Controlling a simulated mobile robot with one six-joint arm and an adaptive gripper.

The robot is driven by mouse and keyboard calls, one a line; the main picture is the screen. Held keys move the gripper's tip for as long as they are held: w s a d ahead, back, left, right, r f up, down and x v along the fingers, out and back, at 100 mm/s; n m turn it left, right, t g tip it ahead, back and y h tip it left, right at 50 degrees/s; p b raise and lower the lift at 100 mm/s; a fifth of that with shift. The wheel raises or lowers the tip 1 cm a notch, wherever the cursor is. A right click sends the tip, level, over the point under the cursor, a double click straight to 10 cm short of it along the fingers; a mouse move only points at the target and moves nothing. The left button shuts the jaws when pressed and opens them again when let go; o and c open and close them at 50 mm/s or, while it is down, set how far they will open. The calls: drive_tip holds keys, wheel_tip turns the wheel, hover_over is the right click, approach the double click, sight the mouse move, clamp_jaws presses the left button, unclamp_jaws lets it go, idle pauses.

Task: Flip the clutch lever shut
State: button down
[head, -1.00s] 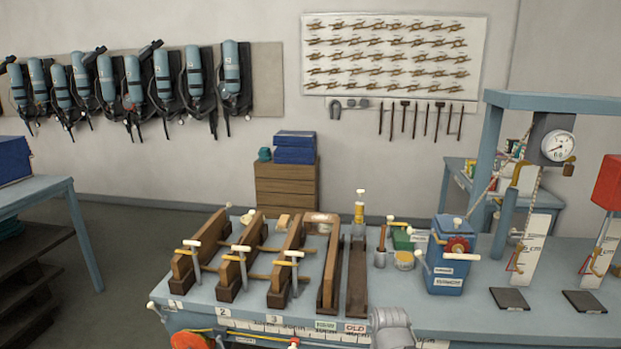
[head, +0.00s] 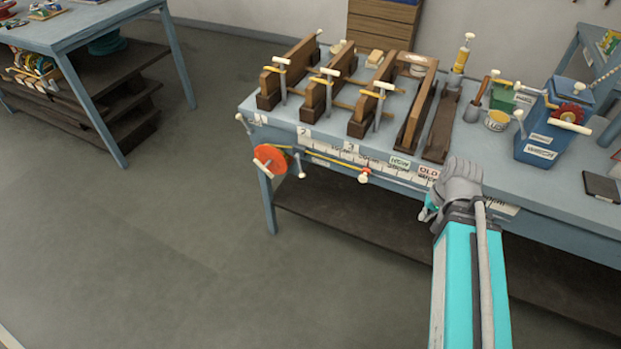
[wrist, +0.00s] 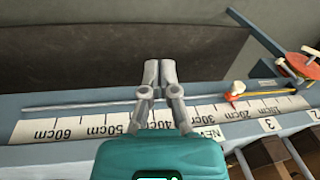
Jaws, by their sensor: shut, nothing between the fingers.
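My gripper (head: 426,213) is shut and empty in front of the bench's front edge, to the right of the orange wheel; in the wrist view its fingers (wrist: 158,70) meet over the front scale. The orange wheel (head: 270,160) with a pale crank handle is on the bench front, and it also shows in the wrist view (wrist: 292,66). A small white-ended lever (head: 300,165) is just right of the wheel. I cannot tell for certain whether this is the clutch lever, or its setting. A red pointer with a white knob (head: 364,175) is farther right along the scale.
The blue bench (head: 560,203) carries wooden blocks with clamps (head: 316,92) and a blue box (head: 545,135) with a red wheel. A dark lower shelf (head: 340,212) lies under it. Open floor (head: 180,240) lies to the left, before another table (head: 75,35).

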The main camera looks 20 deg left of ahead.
sight(305, 176)
drive_tip(key=w+a+f+m+t+y+b, duration=0.2)
drive_tip(key=w+a+f+y+b, duration=0.2)
drive_tip(key=a+b, duration=0.5)
drive_tip(key=w+a+f+m+t+y+b, duration=0.1)
drive_tip(key=w+a+f+t+y+b, duration=0.1)
drive_tip(key=w+a+f+y+b, duration=0.3)
drive_tip(key=a+y+b, duration=0.1)
drive_tip(key=a+b, duration=0.2)
drive_tip(key=b, duration=0.2)
drive_tip(key=shift+w+a+m+t+y+b, duration=0.15)
drive_tip(key=shift+a+m+t+y+b, duration=0.15)
drive_tip(key=shift+a+m+t+y, duration=0.1)
drive_tip(key=shift+a, duration=0.1)
drive_tip(key=b+x, duration=0.8)
drive_tip(key=x, duration=1.5)
drive_tip(key=shift+w+a+f, duration=0.1)
drive_tip(key=shift+w+a, duration=0.2)
